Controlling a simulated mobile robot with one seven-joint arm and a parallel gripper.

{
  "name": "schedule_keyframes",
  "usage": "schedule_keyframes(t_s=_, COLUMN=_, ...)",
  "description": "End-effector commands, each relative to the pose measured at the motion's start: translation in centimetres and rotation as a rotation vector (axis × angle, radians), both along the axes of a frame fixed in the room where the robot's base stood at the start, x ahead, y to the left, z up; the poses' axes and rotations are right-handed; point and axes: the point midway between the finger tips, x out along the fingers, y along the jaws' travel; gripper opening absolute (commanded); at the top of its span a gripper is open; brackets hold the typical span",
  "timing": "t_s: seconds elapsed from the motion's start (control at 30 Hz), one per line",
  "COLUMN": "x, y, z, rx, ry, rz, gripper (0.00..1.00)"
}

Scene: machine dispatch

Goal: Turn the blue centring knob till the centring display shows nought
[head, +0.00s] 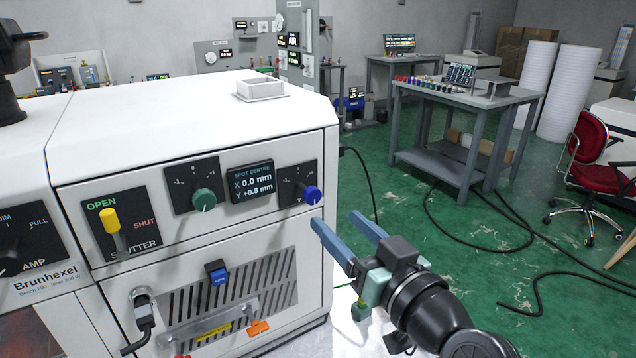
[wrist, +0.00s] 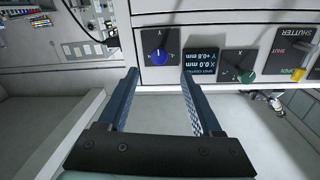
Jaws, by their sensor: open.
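The blue knob (head: 312,195) sits on a dark dial plate at the right end of the white machine's front panel. It also shows in the wrist view (wrist: 160,56), beyond and between my fingertips. The centring display (head: 251,182) is left of it and reads X 0.0 mm, Y +0.8 mm; in the wrist view the display (wrist: 202,62) appears upside down. A green knob (head: 204,199) is on a similar plate left of the display. My gripper (head: 339,224) is open and empty, just right of and below the blue knob, apart from it.
A yellow shutter lever (head: 110,220) is at the panel's left. Below are a vented panel with a blue latch (head: 217,272) and a cable plug (head: 143,305). A grey workbench (head: 466,100) and a red chair (head: 597,160) stand back right. Cables cross the green floor.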

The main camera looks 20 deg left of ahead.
Motion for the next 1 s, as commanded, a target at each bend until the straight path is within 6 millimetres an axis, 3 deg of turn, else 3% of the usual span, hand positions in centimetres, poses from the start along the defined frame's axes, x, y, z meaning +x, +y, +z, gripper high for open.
schedule_keyframes(t_s=0.2, x=3.2, y=3.8, z=0.4, rx=-0.001, ry=0.001, rz=0.002, gripper=0.66)
schedule_keyframes(t_s=0.43, x=5.7, y=6.4, z=0.3, rx=0.0, ry=0.0, rz=-0.001, gripper=0.66)
schedule_keyframes(t_s=0.9, x=6.6, y=7.3, z=0.1, rx=0.0, ry=-0.001, rz=-0.003, gripper=0.66)
schedule_keyframes(t_s=1.0, x=6.5, y=7.3, z=0.1, rx=0.0, ry=-0.001, rz=-0.003, gripper=0.5)
